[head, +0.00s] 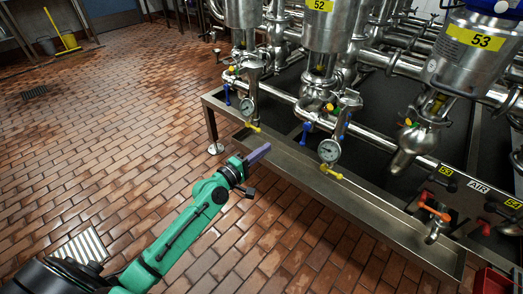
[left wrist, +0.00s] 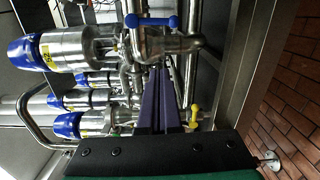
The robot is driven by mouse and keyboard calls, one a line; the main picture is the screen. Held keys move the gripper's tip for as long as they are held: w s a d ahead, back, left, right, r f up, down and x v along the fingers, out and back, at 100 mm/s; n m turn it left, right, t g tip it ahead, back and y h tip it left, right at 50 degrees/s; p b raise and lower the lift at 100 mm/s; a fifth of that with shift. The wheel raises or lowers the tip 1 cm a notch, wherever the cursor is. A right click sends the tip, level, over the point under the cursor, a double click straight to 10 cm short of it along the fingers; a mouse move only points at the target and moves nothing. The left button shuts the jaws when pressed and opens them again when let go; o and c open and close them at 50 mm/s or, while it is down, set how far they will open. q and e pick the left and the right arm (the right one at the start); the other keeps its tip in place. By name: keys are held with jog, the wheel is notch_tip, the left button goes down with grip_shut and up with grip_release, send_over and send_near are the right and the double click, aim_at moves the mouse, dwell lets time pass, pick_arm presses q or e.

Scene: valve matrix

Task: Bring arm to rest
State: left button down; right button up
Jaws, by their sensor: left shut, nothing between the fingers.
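My left arm comes in from the lower left of the head view over the brick floor. Its left gripper (head: 260,152) has purple fingers and is shut and empty, in front of the near edge of the valve frame. In the left wrist view the purple fingers (left wrist: 160,92) lie together, pointing toward pipes and valves. I see no contact between them and the pipework. My right gripper is not in view.
A metal valve frame (head: 370,208) fills the right side, with steel valves (head: 325,25), pressure gauges (head: 329,150) and coloured handles (head: 306,133). Open brick floor (head: 120,140) lies to the left. A floor drain (head: 82,246) is at lower left.

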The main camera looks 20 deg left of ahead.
pick_arm(q)
jog(key=shift+s, duration=0.35)
jog(key=shift+a, duration=0.1)
jog(key=s+a+f+m+g+y, duration=0.15)
jog(key=s+f+m+g, duration=0.25)
jog(key=s+f, duration=0.5)
jog(key=s+a+f+m+g+y, duration=0.15)
jog(key=s+f+m+g, duration=0.3)
jog(key=f, duration=0.85)
jog(key=s+a+f+m+g+y, duration=0.1)
jog(key=s+f+m+g+y, duration=0.15)
jog(key=s+f, duration=0.75)
jog(key=s+a+f+m+g+y, duration=0.2)
jog(key=s+f+m+g, duration=0.25)
jog(key=s+f, duration=0.4)
jog(key=s+a+r+p, duration=0.2)
jog(key=s+r+p, duration=1)
jog(key=p, duration=0.8)
jog(key=shift+a+r+m+p, duration=0.15)
jog(key=shift+r+m+p, duration=0.25)
jog(key=shift+r, duration=0.2)
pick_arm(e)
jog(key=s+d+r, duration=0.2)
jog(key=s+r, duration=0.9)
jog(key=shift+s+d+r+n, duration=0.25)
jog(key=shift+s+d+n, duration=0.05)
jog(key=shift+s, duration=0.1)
